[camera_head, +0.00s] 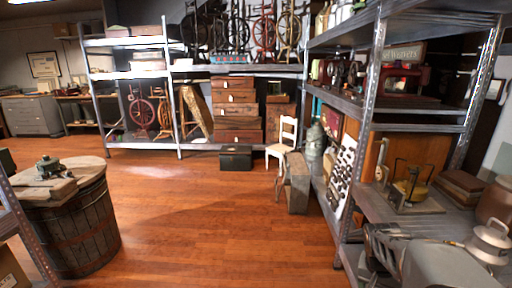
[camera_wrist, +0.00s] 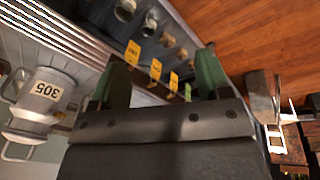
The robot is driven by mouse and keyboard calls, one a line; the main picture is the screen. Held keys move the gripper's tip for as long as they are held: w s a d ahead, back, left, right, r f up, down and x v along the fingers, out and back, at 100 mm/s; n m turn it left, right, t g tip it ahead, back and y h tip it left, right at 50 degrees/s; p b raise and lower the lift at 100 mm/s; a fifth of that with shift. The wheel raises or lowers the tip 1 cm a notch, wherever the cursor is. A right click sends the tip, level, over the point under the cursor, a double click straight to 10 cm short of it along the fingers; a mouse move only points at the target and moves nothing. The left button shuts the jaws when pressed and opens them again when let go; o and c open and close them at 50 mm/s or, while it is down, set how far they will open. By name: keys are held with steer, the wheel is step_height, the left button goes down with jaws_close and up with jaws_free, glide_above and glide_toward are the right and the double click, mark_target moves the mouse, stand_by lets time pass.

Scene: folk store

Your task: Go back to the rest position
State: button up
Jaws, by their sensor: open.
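My gripper (camera_wrist: 168,62) shows in the wrist view, with its two green-tipped fingers spread apart. Nothing is between the fingers. Behind them are a shelf side and several small items with yellow tags (camera_wrist: 155,69), apart from the fingers as far as I can tell. A grey metal can marked 305 (camera_wrist: 45,90) is at the left of the wrist view. In the head view, a grey form at the lower right looks like part of my arm, over the shelf board; the fingers cannot be made out there.
A metal shelf rack (camera_head: 372,120) stands close on the right, holding a brass lantern-like item (camera_head: 410,187) and a metal can (camera_head: 489,243). A wooden barrel (camera_head: 75,235) stands at left. A white chair (camera_head: 284,138) and grey bench (camera_head: 297,183) are ahead. The wooden floor (camera_head: 205,215) between is clear.

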steer(key=s+a+r+n+t+y+p, duration=0.1)
steer(key=s+a+r+n+p, duration=0.2)
steer(key=a+r+p, duration=0.4)
steer(key=s+a+r+n+t+y+p, duration=0.1)
steer(key=a+r+p, duration=0.5)
steer(key=r, duration=0.8)
steer(key=s+a+n+t, duration=0.1)
steer(key=s+a+n, duration=0.1)
steer(key=a+n, duration=0.1)
steer(key=shift+s+a+n+p, duration=0.2)
steer(key=shift+a+n+p, duration=0.1)
steer(key=shift+a+p, duration=0.05)
steer(key=shift+r, duration=0.1)
